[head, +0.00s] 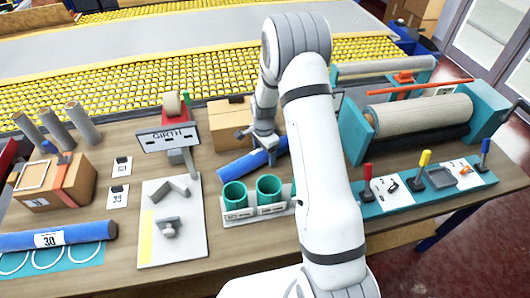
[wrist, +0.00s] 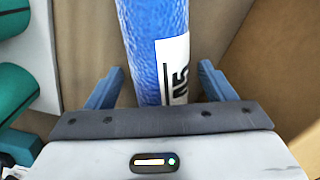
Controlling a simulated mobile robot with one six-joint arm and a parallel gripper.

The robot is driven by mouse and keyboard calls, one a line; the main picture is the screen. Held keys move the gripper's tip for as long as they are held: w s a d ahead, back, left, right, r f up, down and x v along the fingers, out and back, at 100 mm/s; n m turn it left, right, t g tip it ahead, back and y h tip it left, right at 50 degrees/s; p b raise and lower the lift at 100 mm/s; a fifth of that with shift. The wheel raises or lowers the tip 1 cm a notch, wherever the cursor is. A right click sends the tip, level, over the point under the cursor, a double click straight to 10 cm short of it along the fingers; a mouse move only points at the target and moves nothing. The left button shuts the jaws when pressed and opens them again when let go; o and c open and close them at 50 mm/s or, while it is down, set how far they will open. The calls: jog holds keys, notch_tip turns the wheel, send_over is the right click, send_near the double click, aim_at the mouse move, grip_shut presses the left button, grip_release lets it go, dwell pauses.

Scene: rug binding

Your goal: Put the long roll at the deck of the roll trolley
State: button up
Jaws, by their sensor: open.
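A blue roll (head: 237,165) lies on the table between the green cups and a cardboard box. In the wrist view this blue roll (wrist: 155,35) runs between my gripper's fingers (wrist: 158,80), with a finger on each side. Its white label is partly cut off. My gripper (head: 265,148) is open over the roll's right part. Another blue roll (head: 95,232), labelled 30, lies at the front left. I cannot tell by sight which is the long roll. I cannot make out a roll trolley or its deck.
Green cups (head: 268,189) stand in a white holder just in front of the roll. A cardboard box (head: 230,124) stands behind it. A sign (head: 168,138) stands to the left. A teal roller machine (head: 418,115) fills the right. My arm hides part of the table.

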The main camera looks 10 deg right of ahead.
jog(key=shift+f, duration=0.65)
jog(key=shift+c, duration=0.4)
jog(key=c, duration=1.2)
jog(key=shift+r, duration=0.1)
